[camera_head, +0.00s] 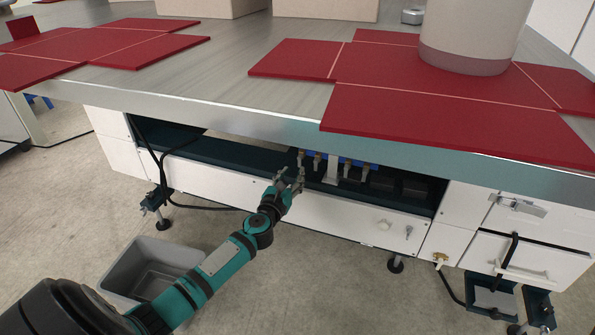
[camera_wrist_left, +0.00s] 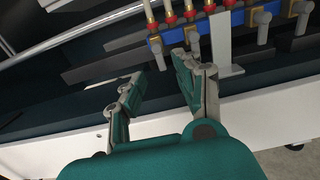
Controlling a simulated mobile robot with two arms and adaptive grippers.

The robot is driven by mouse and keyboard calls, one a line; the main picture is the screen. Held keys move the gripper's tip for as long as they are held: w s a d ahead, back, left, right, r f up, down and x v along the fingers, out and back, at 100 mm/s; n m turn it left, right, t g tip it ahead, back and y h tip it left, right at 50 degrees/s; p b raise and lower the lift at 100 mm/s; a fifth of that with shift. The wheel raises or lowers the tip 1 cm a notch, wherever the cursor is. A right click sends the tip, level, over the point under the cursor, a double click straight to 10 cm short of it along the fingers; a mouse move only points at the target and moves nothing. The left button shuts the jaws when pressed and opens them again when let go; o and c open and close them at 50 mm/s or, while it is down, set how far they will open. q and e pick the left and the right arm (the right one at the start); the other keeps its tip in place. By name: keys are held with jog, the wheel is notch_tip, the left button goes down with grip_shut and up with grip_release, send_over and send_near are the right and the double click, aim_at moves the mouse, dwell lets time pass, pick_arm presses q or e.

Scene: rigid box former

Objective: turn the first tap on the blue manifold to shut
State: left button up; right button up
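The blue manifold (camera_head: 338,158) sits in the dark recess under the table's front edge. In the left wrist view the blue manifold (camera_wrist_left: 212,27) is a bar with red and brass fittings above and several grey taps along its front. The leftmost tap (camera_wrist_left: 158,54) has its handle pointing down. My left gripper (camera_head: 291,178) is just in front of the manifold's left end. In the left wrist view my left gripper (camera_wrist_left: 158,72) is open and empty, its fingertips on either side of the leftmost tap's lower end. I cannot tell whether they touch it. My right gripper is out of view.
A white bracket (camera_wrist_left: 225,60) stands right of the near taps. The table edge (camera_head: 230,122) overhangs the recess, and a white panel (camera_head: 340,216) closes it below. Black cables (camera_head: 165,188) hang at left. A grey bin (camera_head: 150,265) stands on the floor.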

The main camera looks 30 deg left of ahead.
aim_at(299, 164)
pick_arm(q)
jog(key=shift+b+x, duration=0.6)
jog(key=shift+x, duration=1.65)
jog(key=shift+d, duration=0.1)
grip_shut()
